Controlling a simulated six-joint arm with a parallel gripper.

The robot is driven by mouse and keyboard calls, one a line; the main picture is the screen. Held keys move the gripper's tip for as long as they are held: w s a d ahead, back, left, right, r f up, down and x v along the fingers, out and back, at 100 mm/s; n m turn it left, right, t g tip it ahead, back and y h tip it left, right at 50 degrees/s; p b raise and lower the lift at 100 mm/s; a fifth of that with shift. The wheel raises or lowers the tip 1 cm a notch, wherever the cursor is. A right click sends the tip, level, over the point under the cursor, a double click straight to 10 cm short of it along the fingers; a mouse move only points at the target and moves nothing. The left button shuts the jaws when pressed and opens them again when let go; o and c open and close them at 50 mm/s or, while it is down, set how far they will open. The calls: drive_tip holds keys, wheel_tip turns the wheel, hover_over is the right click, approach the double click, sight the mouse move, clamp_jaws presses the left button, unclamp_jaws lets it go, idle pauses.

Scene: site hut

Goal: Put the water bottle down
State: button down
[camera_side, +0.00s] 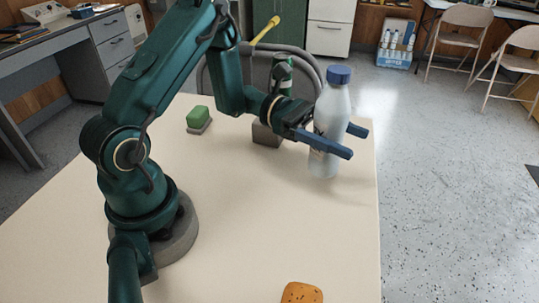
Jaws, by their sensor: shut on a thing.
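The water bottle (331,108) is whitish and translucent with a blue cap. It is upright near the right edge of the cream table (240,235). My gripper (351,142) has blue fingers and is shut on the bottle's body, one finger in front of it and one at its far right side. The bottle's base is close to the tabletop; I cannot tell whether it touches.
A green-topped block (199,117) stands on the table at the back left. A grey-brown block (267,134) sits behind my wrist. An orange-brown spotted item (302,293) lies at the front edge. The table's middle and front right are clear.

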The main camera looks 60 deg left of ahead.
sight(336, 166)
drive_tip(key=shift+w+d+f, duration=0.1)
drive_tip(key=shift+d+f, duration=0.4)
drive_tip(key=shift+f, duration=0.5)
drive_tip(key=shift+w+d+f, duration=0.1)
drive_tip(key=shift+d+f, duration=0.45)
drive_tip(key=shift+f, duration=0.4)
drive_tip(key=shift+w+d+f, duration=0.1)
drive_tip(key=shift+d+f, duration=0.4)
drive_tip(key=shift+f, duration=0.5)
unclamp_jaws()
drive_tip(key=shift+f, duration=0.15)
drive_tip(key=v, duration=1.2)
drive_tip(key=shift+r, duration=0.2)
